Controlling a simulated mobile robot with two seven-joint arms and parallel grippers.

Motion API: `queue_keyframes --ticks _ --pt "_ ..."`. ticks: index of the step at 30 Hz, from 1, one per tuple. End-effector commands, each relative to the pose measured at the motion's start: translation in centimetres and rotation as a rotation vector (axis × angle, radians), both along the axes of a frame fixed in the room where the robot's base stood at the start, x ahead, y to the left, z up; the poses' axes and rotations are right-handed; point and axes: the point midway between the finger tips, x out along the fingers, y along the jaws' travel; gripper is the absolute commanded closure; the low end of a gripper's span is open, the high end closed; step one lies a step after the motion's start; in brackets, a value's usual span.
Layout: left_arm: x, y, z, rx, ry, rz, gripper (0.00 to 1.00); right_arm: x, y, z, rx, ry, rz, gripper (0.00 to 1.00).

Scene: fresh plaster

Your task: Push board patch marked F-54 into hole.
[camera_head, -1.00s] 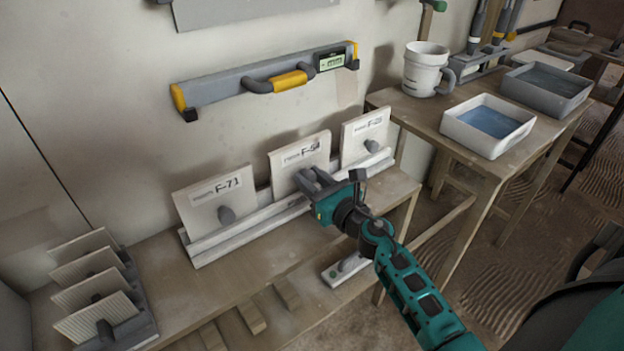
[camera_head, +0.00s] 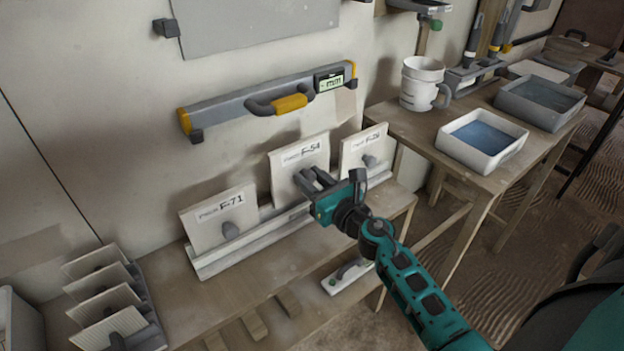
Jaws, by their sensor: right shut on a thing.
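The board patch marked F-54 (camera_head: 301,160) is a pale square panel between two similar patches above a white rail (camera_head: 245,247). My right gripper (camera_head: 313,184) is in front of its lower part and shut on it, hiding its knob. The patch appears raised a little above the rail; its bottom edge is partly hidden by the gripper. No hole shows in this view. My left gripper is not in view.
Patch F-71 (camera_head: 219,216) stands left and another patch (camera_head: 362,150) right on the rail. A level (camera_head: 270,100) is on the wall above. A rack of panels (camera_head: 110,295) stands at lower left. A side table (camera_head: 395,120) holds a mug (camera_head: 421,82) and trays (camera_head: 482,140).

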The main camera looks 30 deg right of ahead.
Motion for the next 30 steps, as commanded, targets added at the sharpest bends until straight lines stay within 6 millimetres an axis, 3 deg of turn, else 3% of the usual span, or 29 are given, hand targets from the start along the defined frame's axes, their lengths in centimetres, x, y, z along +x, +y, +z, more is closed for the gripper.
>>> queue_keyframes --ticks 7,22,30 --pt "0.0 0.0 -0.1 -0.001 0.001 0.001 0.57 -0.5 -0.1 -0.1 -0.001 0.000 0.000 0.93" --pt "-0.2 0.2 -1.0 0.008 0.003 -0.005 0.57 -5.4 -0.5 -0.1 -0.002 0.000 0.000 0.93" --pt "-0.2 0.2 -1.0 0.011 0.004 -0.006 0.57 -6.0 -0.5 0.0 -0.001 -0.002 0.000 0.93"
